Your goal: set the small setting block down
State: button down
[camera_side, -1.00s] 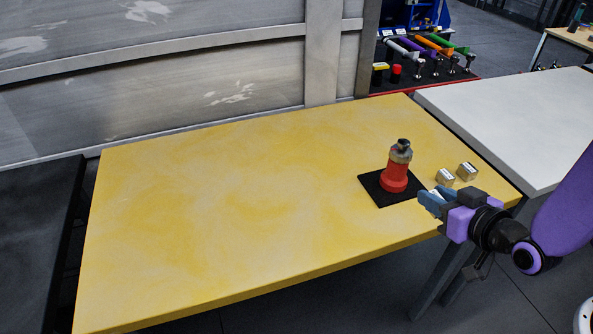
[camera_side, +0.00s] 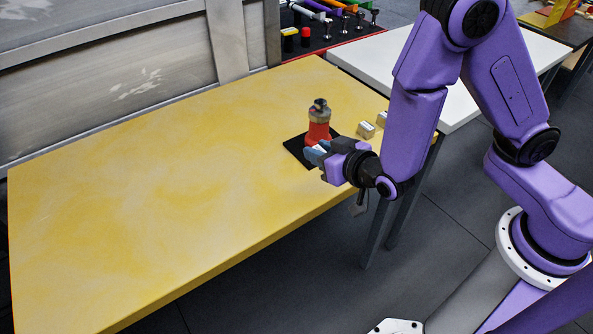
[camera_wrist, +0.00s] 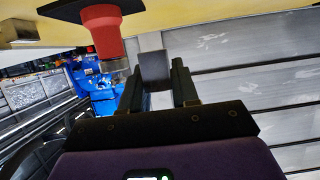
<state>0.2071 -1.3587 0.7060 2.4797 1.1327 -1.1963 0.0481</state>
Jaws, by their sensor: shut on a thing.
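My gripper (camera_side: 316,154) is shut on a small block, level with the front of the red stand. In the wrist view the small setting block (camera_wrist: 154,70) shows as a dark square face between the two fingers of my gripper (camera_wrist: 157,84). In the side view only a pale bit of the block (camera_side: 321,149) shows past the fingers. The red stand (camera_side: 318,133) stands upright on a black mat (camera_side: 294,148), with a grey metal part (camera_side: 320,114) on top. Whether the block touches the mat or the table is hidden.
Two small metal blocks (camera_side: 366,130) (camera_side: 382,118) sit on the yellow table (camera_side: 150,190), right of the stand. The table's left and middle are clear. A white table (camera_side: 440,60) adjoins at the right. A metal-panelled wall (camera_side: 130,85) runs behind.

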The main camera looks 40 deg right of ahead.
send_over(297, 181)
notch_tip(297, 181, down, 6)
jog(key=shift+a+f, duration=0.1)
jog(key=shift+f, duration=1.6)
jog(key=shift+f, duration=0.1)
jog(key=c, duration=0.8)
grip_release()
jog(key=shift+c, duration=0.2)
